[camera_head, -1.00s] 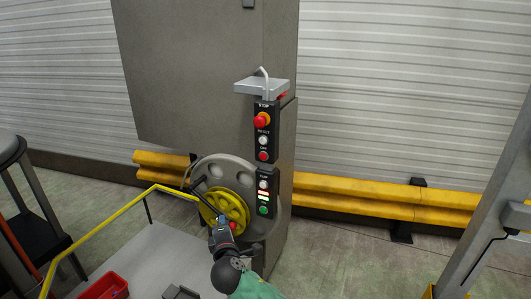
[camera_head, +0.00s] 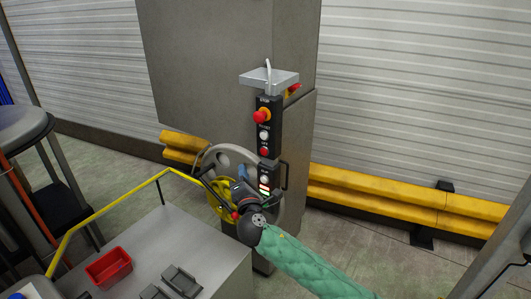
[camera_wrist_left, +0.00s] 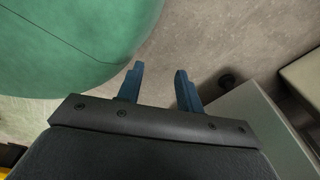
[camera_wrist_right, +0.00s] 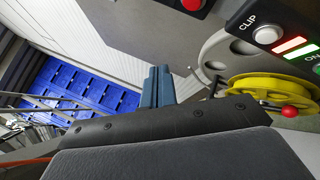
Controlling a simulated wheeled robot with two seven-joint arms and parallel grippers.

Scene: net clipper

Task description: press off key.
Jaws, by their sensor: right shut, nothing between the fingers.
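A red button also shows at the top edge of the right wrist view (camera_wrist_right: 192,4). The lower box has a white CLIP button (camera_wrist_right: 266,34), lights and a partly visible green ON button. My right gripper (camera_head: 241,171) is shut and empty, left of the lower box; its fingers point upward in the right wrist view (camera_wrist_right: 158,84). My left gripper (camera_wrist_left: 159,78) is open and empty.
A grey wheel with a yellow reel (camera_wrist_right: 252,88) sits behind my right gripper. A yellow rail (camera_head: 115,207) borders the grey table, which holds a red bin (camera_head: 109,267). A grey shelf (camera_head: 270,77) juts above the boxes. A yellow barrier (camera_head: 375,193) runs behind.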

